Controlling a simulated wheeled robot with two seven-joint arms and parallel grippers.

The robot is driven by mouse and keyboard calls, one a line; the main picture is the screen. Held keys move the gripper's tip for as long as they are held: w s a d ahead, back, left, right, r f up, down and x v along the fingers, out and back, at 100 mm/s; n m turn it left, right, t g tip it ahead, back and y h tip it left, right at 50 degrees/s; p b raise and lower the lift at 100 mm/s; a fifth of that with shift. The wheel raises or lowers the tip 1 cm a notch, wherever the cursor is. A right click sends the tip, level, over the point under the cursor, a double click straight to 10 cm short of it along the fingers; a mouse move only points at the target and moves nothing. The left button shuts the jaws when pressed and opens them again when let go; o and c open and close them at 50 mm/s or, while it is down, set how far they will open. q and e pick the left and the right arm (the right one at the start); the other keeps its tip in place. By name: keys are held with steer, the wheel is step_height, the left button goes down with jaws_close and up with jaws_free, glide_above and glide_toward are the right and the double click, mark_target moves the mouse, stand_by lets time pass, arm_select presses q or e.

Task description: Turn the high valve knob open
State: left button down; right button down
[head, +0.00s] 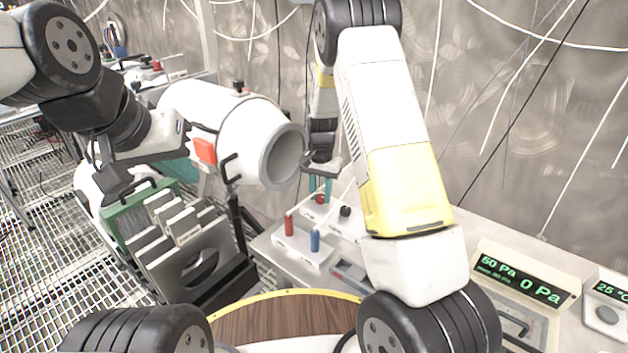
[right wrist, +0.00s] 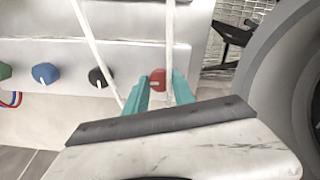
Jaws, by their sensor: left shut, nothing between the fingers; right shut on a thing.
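My right gripper (head: 324,188) reaches down to the white knob panel (head: 301,250). In the right wrist view its teal fingers (right wrist: 160,92) are shut around the red knob (right wrist: 158,79), one on each side. The red knob (head: 320,199) also shows between the fingertips in the head view. No label tells which knob is the high valve. A black knob (right wrist: 99,78), a blue knob (right wrist: 45,74) and a green knob (right wrist: 4,71) sit in line to its left. My left gripper (head: 203,150) is at the left, by the white cylinder, shut and empty.
A large white cylinder (head: 249,130) with an open grey mouth stands close left of my right gripper. A rack of upright plates (head: 178,237) is below it. Pressure displays (head: 524,280) stand at the right. Thin cables hang over the panel.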

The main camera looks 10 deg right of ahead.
mark_target(320, 197)
steer(key=shift+m, duration=0.6)
steer(key=c, duration=1.1)
jaws_free()
steer(key=shift+o, duration=0.2)
step_height(320, 197, up, 8)
steer(key=shift+f, duration=0.1)
